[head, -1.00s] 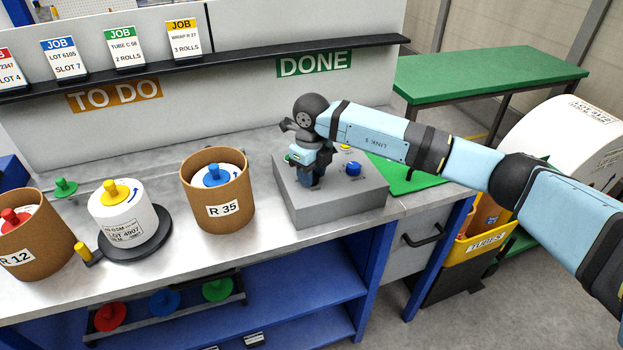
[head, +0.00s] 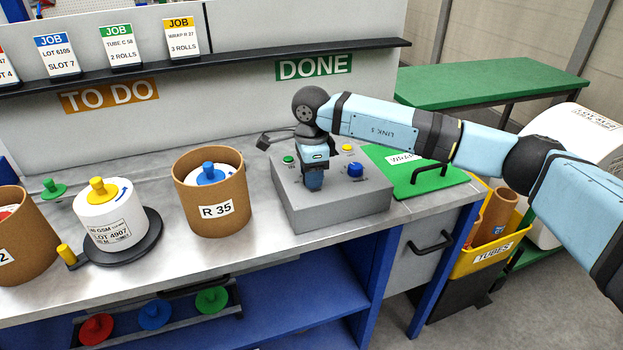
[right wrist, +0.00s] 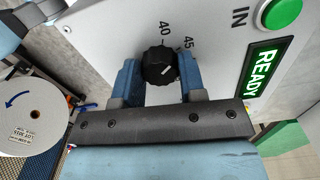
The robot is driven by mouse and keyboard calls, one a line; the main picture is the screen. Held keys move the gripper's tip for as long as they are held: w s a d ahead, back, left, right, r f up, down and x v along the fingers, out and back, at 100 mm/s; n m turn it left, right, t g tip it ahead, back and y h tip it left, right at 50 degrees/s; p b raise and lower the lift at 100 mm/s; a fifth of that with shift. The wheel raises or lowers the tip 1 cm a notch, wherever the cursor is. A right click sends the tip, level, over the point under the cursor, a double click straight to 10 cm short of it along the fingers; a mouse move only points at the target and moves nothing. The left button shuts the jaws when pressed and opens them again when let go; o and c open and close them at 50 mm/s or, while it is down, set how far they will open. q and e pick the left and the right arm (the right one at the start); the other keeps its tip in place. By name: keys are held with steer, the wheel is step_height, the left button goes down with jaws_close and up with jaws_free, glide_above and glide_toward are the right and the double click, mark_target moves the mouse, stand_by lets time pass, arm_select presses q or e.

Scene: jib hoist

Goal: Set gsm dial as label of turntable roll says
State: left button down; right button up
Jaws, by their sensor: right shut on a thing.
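The turntable roll (head: 103,222) is white with a yellow hub and stands upright on a dark turntable (head: 148,240). Its label (head: 109,236) shows "GSM" and "LOT 4907"; the gsm number is too small to read surely. My right gripper (head: 313,184) is over the grey control box (head: 335,210), pointing down. In the right wrist view its two blue fingers (right wrist: 158,82) are shut on the black gsm dial (right wrist: 157,67), one on each side. The numbers 40 and 45 show beside the dial, which has a white mark. The gripper hides the dial in the head view. My left gripper is not in view.
The box also has a green button (head: 288,159), a yellow button (head: 347,148) and a blue knob (head: 355,169). A lit green READY sign (right wrist: 266,70) shows in the right wrist view. A cardboard tube marked R 35 (head: 219,213) stands left of the box.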

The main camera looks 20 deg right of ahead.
steer(key=n+b, duration=0.1)
steer(key=n, duration=0.2)
steer(key=shift+n+b, duration=0.45)
steer(key=shift+n, duration=0.55)
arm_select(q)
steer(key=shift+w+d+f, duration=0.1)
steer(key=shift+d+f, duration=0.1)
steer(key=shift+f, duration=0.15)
arm_select(e)
steer(key=shift+n, duration=0.3)
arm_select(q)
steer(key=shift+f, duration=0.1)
arm_select(e)
steer(key=shift+r, duration=0.1)
steer(key=o, duration=0.9)
step_height(320, 180, up, 14)
steer(key=shift+f, duration=0.1)
